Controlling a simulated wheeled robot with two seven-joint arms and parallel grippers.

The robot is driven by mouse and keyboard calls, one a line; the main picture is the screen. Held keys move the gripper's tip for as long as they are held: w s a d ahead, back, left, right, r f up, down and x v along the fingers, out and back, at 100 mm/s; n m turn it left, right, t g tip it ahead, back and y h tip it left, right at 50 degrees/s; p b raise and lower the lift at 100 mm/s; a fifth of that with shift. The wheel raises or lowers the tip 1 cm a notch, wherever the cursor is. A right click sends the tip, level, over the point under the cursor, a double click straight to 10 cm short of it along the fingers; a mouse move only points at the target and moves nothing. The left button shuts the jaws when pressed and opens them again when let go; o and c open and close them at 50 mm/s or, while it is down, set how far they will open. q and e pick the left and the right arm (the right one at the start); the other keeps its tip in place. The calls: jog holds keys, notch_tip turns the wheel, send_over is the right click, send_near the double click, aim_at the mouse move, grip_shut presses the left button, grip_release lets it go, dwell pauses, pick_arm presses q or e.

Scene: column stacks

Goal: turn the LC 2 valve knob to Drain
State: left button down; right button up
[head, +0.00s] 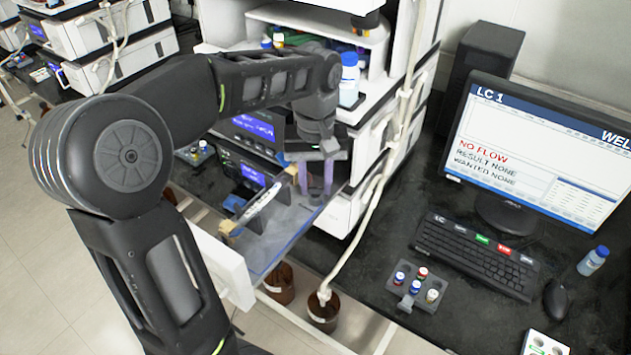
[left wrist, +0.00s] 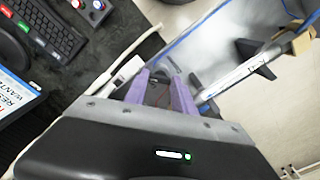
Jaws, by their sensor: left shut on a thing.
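My left gripper (head: 315,190) reaches down over the pulled-out drawer (head: 222,268) of the middle instrument stack. Its two purple fingers point down near the drawer's right inner side. In the left wrist view the gripper (left wrist: 161,76) has its fingers a little apart, with a small dark piece (left wrist: 164,84) between them. It appears to be the valve knob, mostly hidden by the fingers. Its pointer and the Drain mark cannot be read. My right gripper is not in view.
A column with tan ends (head: 262,200) lies across the drawer, left of the gripper. A pale tube (head: 352,240) runs down to a brown bottle (head: 323,312). The monitor (head: 540,150) shows LC 1 and NO FLOW. A vial rack (head: 416,290) stands on the bench.

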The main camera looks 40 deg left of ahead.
aim_at(315, 188)
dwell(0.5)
pick_arm(q)
jog(key=c, duration=1)
grip_release()
jog(key=shift+c, duration=0.2)
jog(key=shift+r, duration=0.15)
jog(key=shift+r, duration=0.25)
notch_tip(315, 188, up, 6)
jog(key=shift+f+p, duration=0.1)
jog(key=shift+p, duration=0.4)
jog(key=shift+r+p, duration=0.7)
jog(key=shift+f, duration=0.1)
